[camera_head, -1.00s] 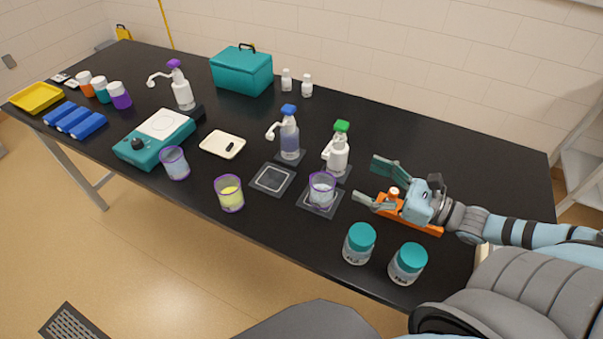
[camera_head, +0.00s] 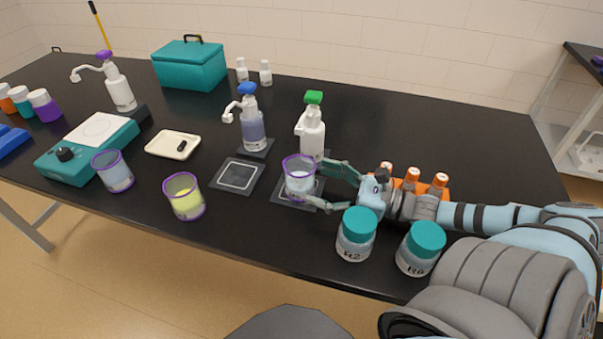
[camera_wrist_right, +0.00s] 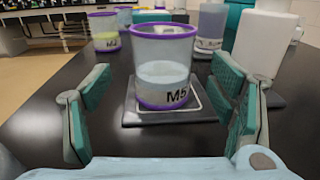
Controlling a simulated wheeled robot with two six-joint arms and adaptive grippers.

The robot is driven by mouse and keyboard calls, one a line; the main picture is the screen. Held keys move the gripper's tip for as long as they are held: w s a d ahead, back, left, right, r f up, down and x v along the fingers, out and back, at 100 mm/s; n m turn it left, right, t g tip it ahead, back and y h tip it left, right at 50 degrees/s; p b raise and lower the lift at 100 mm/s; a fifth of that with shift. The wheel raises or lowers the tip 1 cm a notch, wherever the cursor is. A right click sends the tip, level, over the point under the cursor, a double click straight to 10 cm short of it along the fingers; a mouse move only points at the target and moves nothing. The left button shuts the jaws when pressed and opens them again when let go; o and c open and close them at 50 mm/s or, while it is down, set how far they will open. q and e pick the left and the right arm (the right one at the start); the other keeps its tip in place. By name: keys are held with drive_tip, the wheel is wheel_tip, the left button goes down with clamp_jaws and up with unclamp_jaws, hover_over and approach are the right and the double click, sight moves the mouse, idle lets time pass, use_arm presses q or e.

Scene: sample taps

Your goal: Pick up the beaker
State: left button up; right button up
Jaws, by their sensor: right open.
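A clear beaker with purple rims (camera_head: 299,177) stands upright on a dark square pad (camera_head: 284,196) in the head view. In the right wrist view the beaker (camera_wrist_right: 163,70) bears the label "M5" and holds a little pale liquid. My right gripper (camera_head: 318,185) is open and level with the beaker, its fingers pointing at it from the right. In the wrist view its two fingers (camera_wrist_right: 162,115) stand wide apart to either side of the beaker, which is just ahead of them. My left gripper is out of view.
A green-topped dispenser bottle (camera_head: 312,132) stands close behind the beaker. Two teal-lidded jars (camera_head: 358,232) (camera_head: 421,247) stand in front of my right arm. A yellow-liquid beaker (camera_head: 185,197) and an empty pad (camera_head: 238,176) are to the left.

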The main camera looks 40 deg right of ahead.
sight(300, 177)
drive_tip(key=b+x, duration=0.3)
drive_tip(key=f+b+x, duration=0.1)
drive_tip(key=x, duration=0.1)
drive_tip(key=shift+w+d+b, duration=0.1)
drive_tip(key=shift+w+b, duration=0.15)
drive_tip(key=shift+b, duration=0.05)
drive_tip(key=shift+w+r, duration=0.15)
drive_tip(key=shift+r, duration=0.35)
drive_tip(key=c, duration=1.3)
drive_tip(key=shift+c, duration=0.2)
